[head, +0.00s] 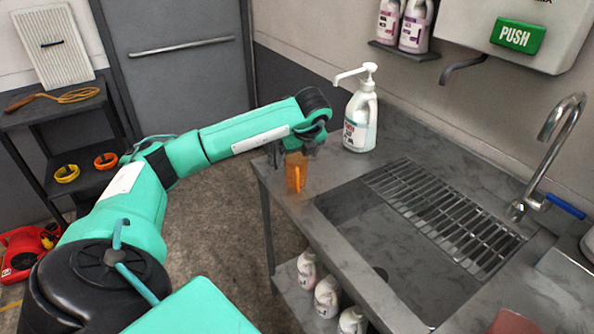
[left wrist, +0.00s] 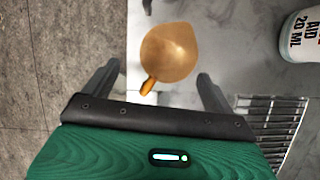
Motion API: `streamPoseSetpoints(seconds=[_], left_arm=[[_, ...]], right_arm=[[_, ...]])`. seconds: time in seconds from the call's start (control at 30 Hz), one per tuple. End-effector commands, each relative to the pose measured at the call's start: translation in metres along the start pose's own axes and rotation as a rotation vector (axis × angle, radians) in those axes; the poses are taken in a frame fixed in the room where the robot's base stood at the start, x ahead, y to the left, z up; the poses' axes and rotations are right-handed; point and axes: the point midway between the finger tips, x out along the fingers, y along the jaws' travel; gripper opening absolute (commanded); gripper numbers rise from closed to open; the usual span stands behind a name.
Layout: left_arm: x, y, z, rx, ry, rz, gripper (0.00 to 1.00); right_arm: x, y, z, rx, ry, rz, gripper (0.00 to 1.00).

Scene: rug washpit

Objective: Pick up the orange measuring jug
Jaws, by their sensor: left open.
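The orange measuring jug (head: 296,172) stands upright on the left end of the grey sink counter (head: 325,172), near its edge. In the left wrist view the jug (left wrist: 170,52) shows from above, with its handle pointing toward the gripper's left finger. My left gripper (head: 291,152) is just above the jug in the head view. In the left wrist view the left gripper (left wrist: 160,85) is open, its two dark fingers apart, with the jug beyond and between them. I cannot tell whether the fingers touch it. My right gripper is in neither view.
A white pump bottle (head: 360,120) stands on the counter behind the jug. The sink with its wire rack (head: 440,208) and the tap (head: 548,150) lie to the right. Several bottles (head: 327,295) stand on a shelf below. A dark shelf (head: 50,115) is at far left.

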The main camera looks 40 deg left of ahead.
Motion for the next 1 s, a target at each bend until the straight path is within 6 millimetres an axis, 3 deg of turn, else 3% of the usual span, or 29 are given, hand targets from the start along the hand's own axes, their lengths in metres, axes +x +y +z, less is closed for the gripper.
streamPoseSetpoints(seconds=[0.13, 0.43, 0.63, 0.93, 1.0], left_arm=[[0.021, 0.0, 0.0, 0.0, 0.001, 0.001, 0.89], [0.046, -0.005, 0.001, 0.0, 0.002, 0.002, 0.89], [0.075, -0.007, 0.0, 0.001, 0.001, 0.001, 0.89], [0.081, -0.007, -0.001, 0.0, 0.0, -0.002, 0.89], [0.081, -0.007, -0.001, 0.0, 0.0, -0.002, 0.75]], right_arm=[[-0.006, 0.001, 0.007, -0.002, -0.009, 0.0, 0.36], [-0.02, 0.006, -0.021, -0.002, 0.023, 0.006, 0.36], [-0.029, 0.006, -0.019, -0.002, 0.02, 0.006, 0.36], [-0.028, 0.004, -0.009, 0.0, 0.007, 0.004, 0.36], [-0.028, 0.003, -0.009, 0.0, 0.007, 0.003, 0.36]])
